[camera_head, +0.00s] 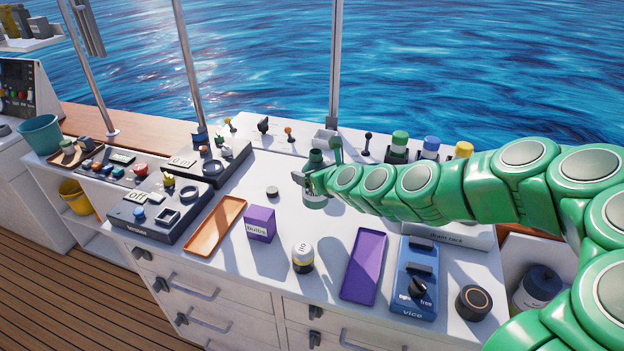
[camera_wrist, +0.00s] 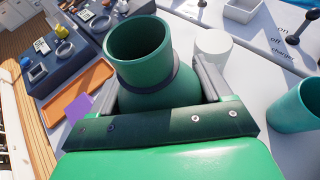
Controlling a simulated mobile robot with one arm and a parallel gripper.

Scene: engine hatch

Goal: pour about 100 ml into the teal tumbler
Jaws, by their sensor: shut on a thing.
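My gripper (camera_wrist: 160,100) is shut on a dark green bottle (camera_wrist: 140,55) with a wide open mouth and a dark ring at its neck. In the head view the bottle (camera_head: 316,158) looks about upright over the middle of the white counter; I cannot tell whether its base touches. The teal tumbler (camera_wrist: 297,105) stands on the counter at the right edge of the wrist view, apart from the bottle and cut off by the frame. Its inside shows only in part, and I cannot make it out clearly in the head view. What the bottle holds is not visible.
A white cylinder (camera_wrist: 213,45) stands close behind the bottle. An orange tray (camera_head: 215,224), a purple box (camera_head: 260,223), a striped jar (camera_head: 303,257) and a purple tray (camera_head: 363,266) lie nearer the front. Switch panels (camera_head: 160,205) stand left; capped bottles (camera_head: 399,146) stand behind my arm.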

